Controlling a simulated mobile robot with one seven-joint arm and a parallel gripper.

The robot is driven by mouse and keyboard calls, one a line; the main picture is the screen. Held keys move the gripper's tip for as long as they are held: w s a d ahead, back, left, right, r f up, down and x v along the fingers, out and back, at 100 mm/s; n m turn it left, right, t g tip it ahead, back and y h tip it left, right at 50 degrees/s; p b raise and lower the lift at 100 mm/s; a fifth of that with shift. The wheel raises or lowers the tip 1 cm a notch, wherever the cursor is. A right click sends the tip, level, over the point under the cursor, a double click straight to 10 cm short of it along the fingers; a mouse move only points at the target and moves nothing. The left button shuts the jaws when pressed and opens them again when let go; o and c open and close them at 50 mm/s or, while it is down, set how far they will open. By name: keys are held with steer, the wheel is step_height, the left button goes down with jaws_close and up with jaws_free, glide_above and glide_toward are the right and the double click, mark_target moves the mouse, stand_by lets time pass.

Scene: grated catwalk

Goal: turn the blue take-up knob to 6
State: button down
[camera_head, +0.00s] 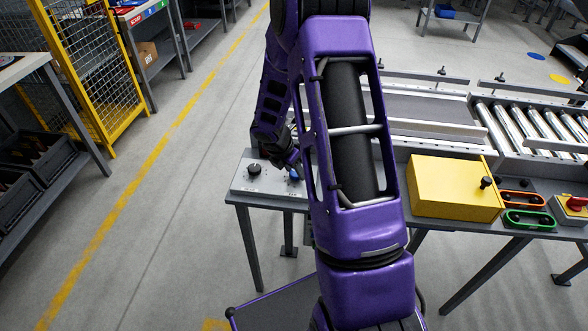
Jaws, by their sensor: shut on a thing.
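A pale grey control panel (264,188) sits at the left end of the grey table. It carries a black knob (254,169) on its left and the blue take-up knob (294,175) to the right of that. My gripper (291,166) points down at the blue knob and is shut on it. Only a little blue shows under the gripper. My purple arm hides the panel's right part. The dial marks and the knob's pointer are too small or hidden to read.
A yellow box (455,188) with a black knob stands on the table right of my arm. A conveyor with rollers (530,122) lies behind.

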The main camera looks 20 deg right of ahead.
steer(key=m, duration=0.1)
steer(key=m+g+p, duration=0.1)
steer(key=m, duration=0.1)
steer(key=m+g+p, duration=0.1)
steer(key=m, duration=0.1)
steer(key=shift+w+r, duration=0.1)
steer(key=shift+w, duration=0.2)
steer(key=m, duration=0.2)
steer(key=m+g, duration=0.1)
steer(key=m, duration=0.1)
steer(key=m+g, duration=0.1)
steer(key=m, duration=0.1)
steer(key=shift+w, duration=0.25)
steer(key=shift+m, duration=0.3)
steer(key=shift+c, duration=1.6)
jaws_free()
steer(key=p+v, duration=0.1)
steer(key=v, duration=1.6)
steer(key=shift+w+r+p, duration=0.15)
steer(key=shift+w+p, duration=0.1)
steer(key=shift+p, duration=0.1)
steer(key=shift+d, duration=0.15)
